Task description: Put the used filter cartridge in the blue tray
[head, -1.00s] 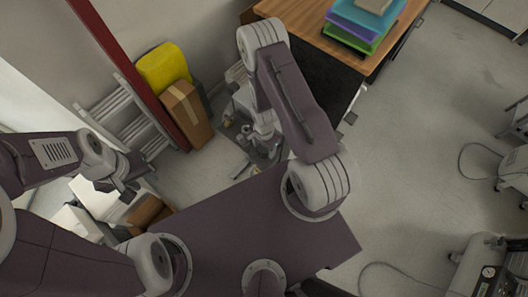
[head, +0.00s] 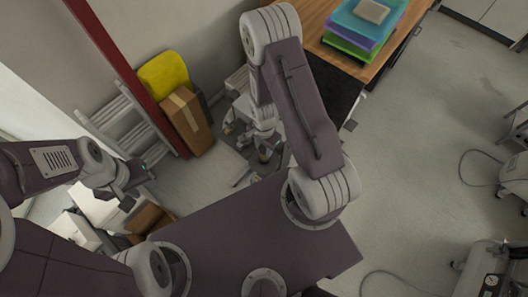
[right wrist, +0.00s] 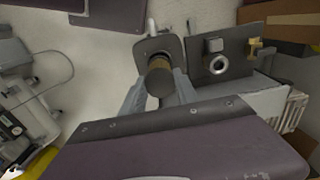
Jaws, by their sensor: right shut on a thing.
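The used filter cartridge (right wrist: 159,80), a short brown cylinder with a dark grey end, sits between the fingers of my right gripper (right wrist: 160,90) in the right wrist view. The gripper is shut on it. A dark plate is close behind the cartridge; I cannot tell if they touch. In the head view my right gripper (head: 265,150) hangs low, left of the wooden table, and the cartridge is hard to make out. The blue tray (head: 347,22) lies on top of a stack at the table's far end. My left gripper (head: 132,190) is at the left, too small to judge.
A beige block (head: 372,11) lies on the blue tray, above purple and green layers. The wooden table (head: 312,18) stands beside my right arm. A cardboard box (head: 187,120), yellow item (head: 163,74) and ladder (head: 118,122) stand left. Open floor (head: 420,150) is right.

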